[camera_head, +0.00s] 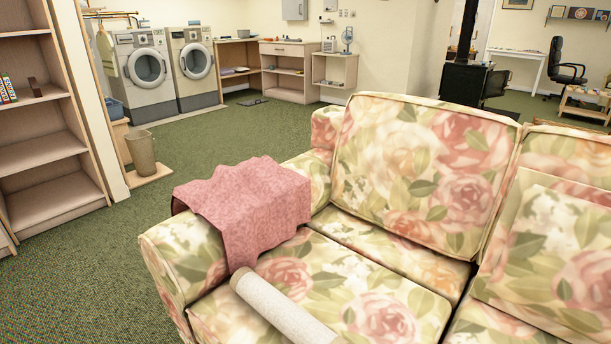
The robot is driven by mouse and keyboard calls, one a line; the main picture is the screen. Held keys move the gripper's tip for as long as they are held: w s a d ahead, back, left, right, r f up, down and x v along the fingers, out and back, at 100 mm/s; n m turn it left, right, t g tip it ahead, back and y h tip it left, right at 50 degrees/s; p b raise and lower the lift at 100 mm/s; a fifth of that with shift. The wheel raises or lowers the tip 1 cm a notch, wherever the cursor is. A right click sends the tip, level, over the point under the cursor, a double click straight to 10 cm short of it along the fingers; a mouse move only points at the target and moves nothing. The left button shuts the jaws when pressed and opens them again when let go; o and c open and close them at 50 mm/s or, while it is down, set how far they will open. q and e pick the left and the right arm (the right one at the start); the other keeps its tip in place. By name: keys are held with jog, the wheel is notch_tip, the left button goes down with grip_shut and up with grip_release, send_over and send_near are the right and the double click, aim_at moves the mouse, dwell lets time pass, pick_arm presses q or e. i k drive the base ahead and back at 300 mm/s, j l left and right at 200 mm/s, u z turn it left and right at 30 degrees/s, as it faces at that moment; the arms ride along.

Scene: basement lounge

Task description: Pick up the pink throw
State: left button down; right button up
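The pink throw (247,205) is draped over the left armrest of a floral sofa (180,255). Its front part hangs down over the armrest's inner side to the seat, and its top is rumpled. Neither of my grippers shows in the head view. The throw's far side is hidden.
A pale cylinder (280,308) with a beige end shows at the seat's front, close to the throw's lower edge. Large floral back cushions (415,175) stand behind the seat. A shelf unit (50,150) and a waste bin (141,152) are left. Green carpet (90,270) is clear left of the sofa.

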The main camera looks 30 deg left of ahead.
aim_at(255, 204)
jog(key=k+j+u, duration=0.1)
jog(key=u, duration=0.3)
jog(key=j+u, duration=0.15)
jog(key=u, duration=0.3)
jog(key=k+j+u, duration=0.1)
jog(key=u, duration=0.3)
jog(key=j, duration=0.35)
jog(key=i+j+z, duration=0.25)
jog(key=j, duration=0.45)
jog(key=i+j+z, duration=0.25)
jog(key=j, duration=0.45)
jog(key=j+z, duration=0.25)
jog(key=j, duration=0.5)
jog(key=i+j+z, duration=0.15)
jog(key=j+z, duration=0.15)
jog(key=j, duration=0.5)
jog(key=i+j+z, duration=0.25)
jog(key=j, duration=0.35)
jog(key=j+z, duration=0.3)
jog(key=j, duration=0.25)
jog(key=j+z, duration=0.25)
jog(key=j, duration=0.35)
jog(key=i, duration=0.05)
